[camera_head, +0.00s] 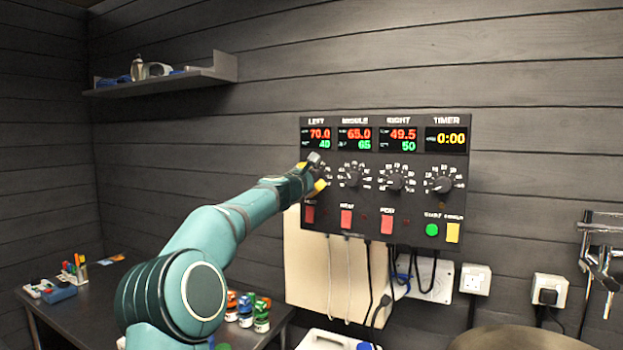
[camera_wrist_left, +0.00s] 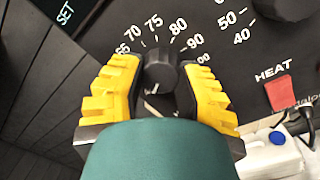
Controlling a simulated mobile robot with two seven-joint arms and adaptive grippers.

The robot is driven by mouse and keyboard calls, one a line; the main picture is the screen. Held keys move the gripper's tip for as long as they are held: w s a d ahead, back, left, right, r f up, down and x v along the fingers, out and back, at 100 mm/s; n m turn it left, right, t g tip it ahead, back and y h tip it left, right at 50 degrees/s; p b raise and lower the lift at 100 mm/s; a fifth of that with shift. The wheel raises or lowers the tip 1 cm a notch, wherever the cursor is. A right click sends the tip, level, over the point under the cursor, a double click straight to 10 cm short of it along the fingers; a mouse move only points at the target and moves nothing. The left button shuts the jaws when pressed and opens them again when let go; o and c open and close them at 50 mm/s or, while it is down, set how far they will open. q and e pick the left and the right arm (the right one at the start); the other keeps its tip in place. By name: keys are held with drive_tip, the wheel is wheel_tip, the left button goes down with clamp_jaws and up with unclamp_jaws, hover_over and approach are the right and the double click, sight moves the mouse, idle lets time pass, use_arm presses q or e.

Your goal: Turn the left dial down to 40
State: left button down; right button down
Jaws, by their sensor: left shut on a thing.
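The left dial (camera_wrist_left: 160,72) is a black knob with a printed scale, seen in the left wrist view between my yellow fingers. My left gripper (camera_wrist_left: 160,82) is shut on it, one finger at each side. In the head view my left gripper (camera_head: 316,175) reaches the control panel (camera_head: 412,150) and hides most of that dial. The left display (camera_head: 318,139) reads 70.0 in red and 40 in green. My right gripper is in neither view.
The middle dial (camera_head: 350,175), right dial (camera_head: 395,182) and timer dial (camera_head: 440,183) sit to the right. Red switches, such as the left one (camera_wrist_left: 280,93), are below the dials. A dark table (camera_head: 75,308) with small items stands lower left.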

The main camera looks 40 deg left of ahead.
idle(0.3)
use_arm(q)
drive_tip(key=c, duration=0.5)
unclamp_jaws()
drive_tip(key=shift+c, duration=0.2)
drive_tip(key=v, duration=1.2)
drive_tip(key=shift+f, duration=0.1)
